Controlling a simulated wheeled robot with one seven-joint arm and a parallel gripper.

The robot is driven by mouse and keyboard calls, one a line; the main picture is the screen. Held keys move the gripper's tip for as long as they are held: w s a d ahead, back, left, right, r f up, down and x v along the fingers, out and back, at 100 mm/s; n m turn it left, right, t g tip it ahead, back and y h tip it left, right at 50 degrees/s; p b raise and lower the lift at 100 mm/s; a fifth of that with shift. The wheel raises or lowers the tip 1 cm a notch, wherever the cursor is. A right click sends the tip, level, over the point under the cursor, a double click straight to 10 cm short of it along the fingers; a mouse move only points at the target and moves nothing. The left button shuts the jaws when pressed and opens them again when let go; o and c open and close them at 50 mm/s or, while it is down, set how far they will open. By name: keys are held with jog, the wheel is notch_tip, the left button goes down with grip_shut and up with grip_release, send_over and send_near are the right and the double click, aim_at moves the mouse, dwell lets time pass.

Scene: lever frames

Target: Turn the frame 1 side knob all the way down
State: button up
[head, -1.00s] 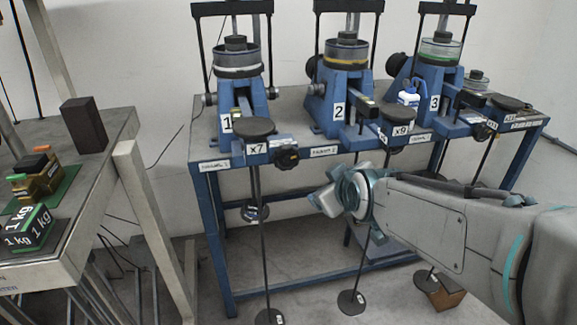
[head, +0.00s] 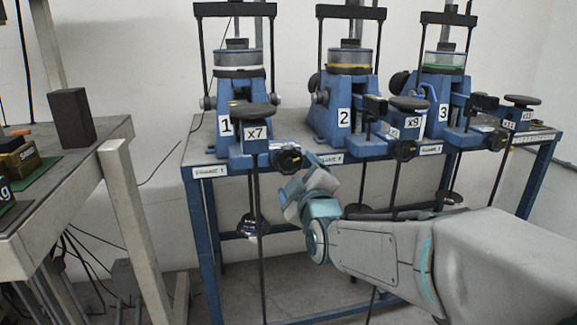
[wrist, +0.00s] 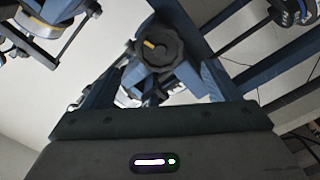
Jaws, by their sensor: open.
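Frame 1 (head: 228,150) is the blue stand with the label 1 at the left end of the blue table. Its side knob (head: 289,158) is black and lobed, on the right of the x7 block. In the wrist view the black knob (wrist: 160,46), with a yellow mark on its face, is at top centre, ahead of my gripper. My gripper (head: 300,184) is open and empty, just below and in front of the knob in the head view. A gap to the knob seems to remain.
Frames 2 (head: 344,117) and 3 (head: 443,112) stand to the right, with another black knob (head: 405,150) near frame 2. A rod hangs below the x7 block (head: 255,135). A side table with a dark block (head: 72,117) stands at left.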

aim_at(289, 162)
jog(key=p+x, duration=0.2)
jog(key=x, duration=0.6)
jog(key=shift+w+a+p, duration=0.1)
jog(key=shift+w+p, duration=0.25)
jog(key=shift+p, duration=0.05)
jog(key=shift+w+f, duration=0.1)
jog(key=shift+w, duration=0.05)
jog(key=c, duration=1.3)
jog(key=shift+a+r+n+p, duration=0.1)
jog(key=shift+r+n+p, duration=0.2)
jog(key=shift+n+p, duration=0.75)
jog(key=n+p, duration=0.3)
jog(key=shift+n+p, duration=0.3)
jog(key=shift+n, duration=0.45)
jog(key=shift+f+n+b, duration=0.3)
jog(key=shift+n+b, duration=0.2)
jog(key=shift+b, duration=0.1)
jog(key=n, duration=0.3)
jog(key=shift+a+b, duration=0.1)
jog(key=shift+b, duration=0.25)
jog(key=o, duration=1.3)
jog(key=shift+a+n, duration=0.1)
jog(key=shift+n, duration=0.2)
jog(key=shift+d, duration=0.2)
